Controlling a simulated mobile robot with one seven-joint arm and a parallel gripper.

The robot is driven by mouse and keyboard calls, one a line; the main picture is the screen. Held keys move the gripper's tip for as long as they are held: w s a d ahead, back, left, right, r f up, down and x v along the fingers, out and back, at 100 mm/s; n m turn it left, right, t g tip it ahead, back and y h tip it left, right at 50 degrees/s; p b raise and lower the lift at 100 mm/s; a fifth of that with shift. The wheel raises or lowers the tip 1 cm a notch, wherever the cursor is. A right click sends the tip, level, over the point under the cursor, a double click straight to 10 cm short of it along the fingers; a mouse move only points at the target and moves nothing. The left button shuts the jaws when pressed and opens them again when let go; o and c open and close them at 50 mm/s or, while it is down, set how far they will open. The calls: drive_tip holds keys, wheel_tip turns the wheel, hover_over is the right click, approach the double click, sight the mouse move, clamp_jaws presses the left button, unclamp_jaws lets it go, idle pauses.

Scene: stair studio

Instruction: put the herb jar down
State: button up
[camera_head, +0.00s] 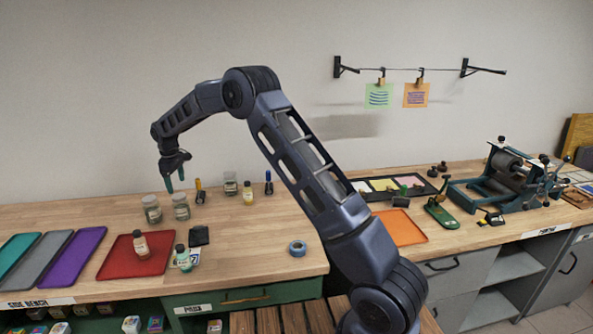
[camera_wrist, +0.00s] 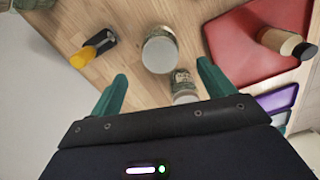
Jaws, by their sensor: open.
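My gripper (camera_head: 176,181) is open and empty, raised above the back of the wooden bench. Two glass jars with pale lids stand upright close together below and in front of it: a left jar (camera_head: 152,209) and a right jar (camera_head: 181,207). In the wrist view the right jar (camera_wrist: 160,52) shows beyond the open fingers (camera_wrist: 163,75), and the left jar (camera_wrist: 184,86) is partly hidden by the gripper body. Neither jar is held. I cannot read the labels to tell which one is the herb jar.
A yellow-handled tool (camera_head: 200,191), another jar (camera_head: 230,184) and a small yellow bottle (camera_head: 247,192) stand to the right. A red tray (camera_head: 115,262) with a bottle (camera_head: 140,244) lies in front. Bare bench (camera_head: 260,222) lies right of the jars.

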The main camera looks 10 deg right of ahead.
drive_tip(key=s+d+r+m+t, duration=0.1)
drive_tip(key=d+r+m, duration=0.1)
drive_tip(key=d+r, duration=0.7)
drive_tip(key=s+d+r+m, duration=0.2)
drive_tip(key=d+r, duration=0.5)
drive_tip(key=d, duration=0.4)
drive_tip(key=s+d+r+m, duration=0.1)
drive_tip(key=s+d+r, duration=0.2)
drive_tip(key=d, duration=0.2)
drive_tip(key=s+d+r+m+t, duration=0.1)
drive_tip(key=s+d+r, duration=0.15)
drive_tip(key=d, duration=0.25)
drive_tip(key=s+d+r+m, duration=0.1)
drive_tip(key=s+d+r, duration=0.2)
drive_tip(key=d, duration=0.3)
drive_tip(key=s+d+r+m+t, duration=0.15)
drive_tip(key=s+d+m, duration=0.25)
drive_tip(key=s+d, duration=0.85)
drive_tip(key=s+d+f+m, duration=0.2)
drive_tip(key=s+d, duration=0.2)
drive_tip(key=s, duration=0.4)
drive_tip(key=s+d+f+m+t, duration=0.1)
drive_tip(key=s+d+f+m, duration=0.1)
drive_tip(key=s, duration=0.7)
drive_tip(key=shift+s+d+f, duration=0.3)
drive_tip(key=shift+d+f, duration=0.55)
drive_tip(key=shift+d, duration=0.05)
drive_tip(key=shift+o, duration=0.7)
